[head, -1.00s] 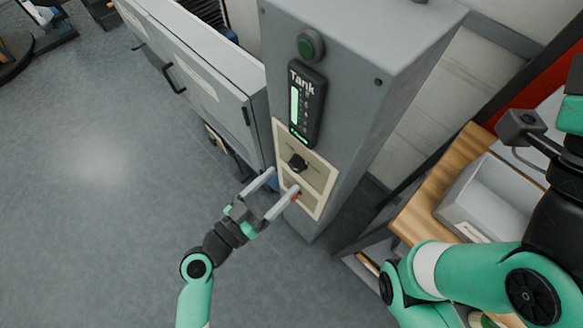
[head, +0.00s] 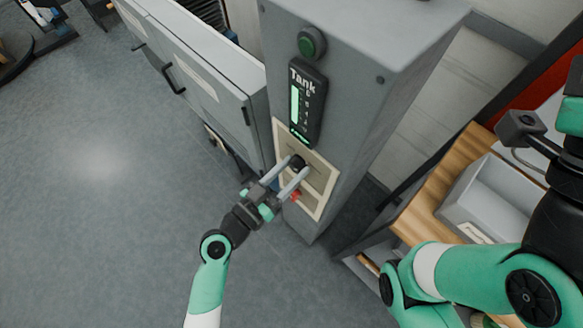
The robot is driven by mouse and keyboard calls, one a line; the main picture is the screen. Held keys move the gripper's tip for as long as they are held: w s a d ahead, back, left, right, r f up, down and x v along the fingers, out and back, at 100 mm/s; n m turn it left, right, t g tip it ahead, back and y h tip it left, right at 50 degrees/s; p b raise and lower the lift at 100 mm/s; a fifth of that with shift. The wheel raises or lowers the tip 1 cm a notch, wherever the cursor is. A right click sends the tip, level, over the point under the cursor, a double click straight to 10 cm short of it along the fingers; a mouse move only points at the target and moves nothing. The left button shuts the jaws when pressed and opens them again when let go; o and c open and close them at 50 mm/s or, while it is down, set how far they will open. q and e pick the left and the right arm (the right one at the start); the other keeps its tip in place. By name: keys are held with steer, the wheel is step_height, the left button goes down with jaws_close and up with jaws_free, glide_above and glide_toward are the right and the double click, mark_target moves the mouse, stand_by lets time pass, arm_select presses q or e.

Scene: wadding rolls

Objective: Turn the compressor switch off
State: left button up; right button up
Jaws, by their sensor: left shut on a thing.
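The compressor switch is a black rotary knob (head: 297,162) on the beige panel (head: 321,205) of the grey cabinet (head: 352,120). My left gripper (head: 296,169) has its two grey fingers at the knob, one on each side, and is shut on it. The fingers partly hide the knob, and its exact angle is hard to tell. A small red part (head: 296,196) shows on the panel below the fingers. My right gripper (head: 525,125) is at the right edge; its fingers are not clear enough to read.
A grey cabinet with handles (head: 200,80) stands to the left. A wooden bench (head: 432,205) with a grey bin (head: 492,195) is at the right.

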arm_select(q)
jaws_close()
steer(key=shift+n, duration=0.3)
steer(key=n+p, duration=0.1)
steer(key=n, duration=0.3)
steer(key=shift+r, duration=0.1)
steer(key=n+p, duration=0.1)
steer(key=n, duration=0.3)
steer(key=shift+n+g+p, duration=0.3)
steer(key=shift+p, duration=0.1)
steer(key=n+p, duration=0.1)
steer(key=n, duration=0.3)
steer(key=shift+w+p, duration=0.1)
steer(key=shift+p, duration=0.2)
steer(key=shift+n+p, duration=0.6)
steer(key=shift+n, duration=1.4)
steer(key=shift+a, duration=0.1)
